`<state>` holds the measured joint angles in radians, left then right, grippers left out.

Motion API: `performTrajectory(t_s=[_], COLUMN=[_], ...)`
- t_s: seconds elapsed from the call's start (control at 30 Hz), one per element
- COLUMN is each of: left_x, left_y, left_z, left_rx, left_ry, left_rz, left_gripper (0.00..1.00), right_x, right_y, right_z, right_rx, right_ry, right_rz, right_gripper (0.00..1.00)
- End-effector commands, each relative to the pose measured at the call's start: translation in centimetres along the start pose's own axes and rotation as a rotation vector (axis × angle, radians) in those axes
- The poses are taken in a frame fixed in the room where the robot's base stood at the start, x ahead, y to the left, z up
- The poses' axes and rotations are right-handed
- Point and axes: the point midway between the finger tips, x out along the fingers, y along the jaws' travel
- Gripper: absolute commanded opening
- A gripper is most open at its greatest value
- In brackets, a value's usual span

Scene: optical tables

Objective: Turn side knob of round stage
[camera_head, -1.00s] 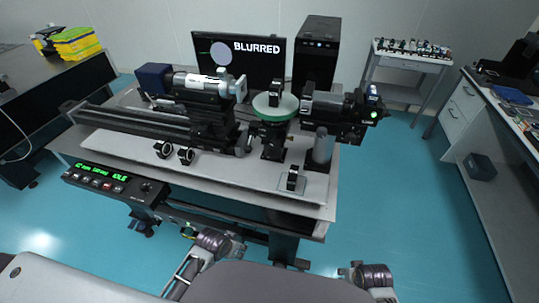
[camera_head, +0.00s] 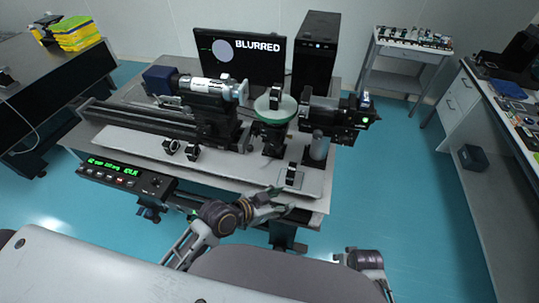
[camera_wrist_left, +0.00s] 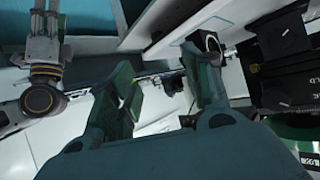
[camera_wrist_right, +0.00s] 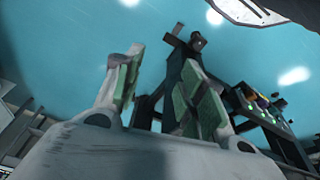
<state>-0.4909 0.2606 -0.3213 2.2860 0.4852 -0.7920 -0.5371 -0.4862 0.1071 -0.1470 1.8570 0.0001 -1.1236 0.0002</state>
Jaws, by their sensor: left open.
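The round stage (camera_head: 263,115) has a pale green disc on a black mount, right of centre on the optical table. A small black ring holder (camera_head: 275,96) stands upright on the disc. I cannot make out the stage's side knob clearly. My left gripper (camera_head: 285,201) is at the table's front edge, in front of and below the stage. It is empty, and its fingers are apart in the left wrist view (camera_wrist_left: 157,60).
A barrel-shaped instrument (camera_head: 205,86) is left of the stage and a black camera-like unit (camera_head: 335,112) is close on its right. Small ring holders (camera_head: 171,147) and a plate-mounted one (camera_head: 291,174) stand near the front. The monitor (camera_head: 240,58) reads "BLURRED". A control box (camera_head: 120,176) is at the front left.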

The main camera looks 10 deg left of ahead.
Motion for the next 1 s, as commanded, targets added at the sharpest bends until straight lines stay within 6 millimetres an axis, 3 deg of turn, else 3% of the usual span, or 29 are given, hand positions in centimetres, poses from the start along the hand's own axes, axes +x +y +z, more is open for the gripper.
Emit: performTrajectory(t_s=[0.2, 0.5, 0.77, 1.0], left_x=[0.5, 0.7, 0.6, 0.3], left_y=[1.6, 2.2, 1.4, -0.3], left_z=[-3.9, -6.9, -7.8, -7.1], left_rx=[0.076, 0.129, 0.141, 0.138], left_ry=[0.188, 0.395, 0.517, 0.571], left_rz=[0.016, -0.036, -0.139, -0.273], left_gripper=[0.49, 0.49, 0.49, 0.49], right_x=[4.4, 10.2, 14.5, 17.8], right_y=[-0.2, -0.5, -0.8, -0.9], right_z=[2.6, 7.1, 11.7, 16.5], right_rx=[-0.003, -0.008, -0.013, -0.018], right_ry=[-0.021, -0.047, -0.069, -0.089], right_rz=[-0.003, -0.006, -0.008, -0.011], right_gripper=[0.4, 0.4, 0.4, 0.4])
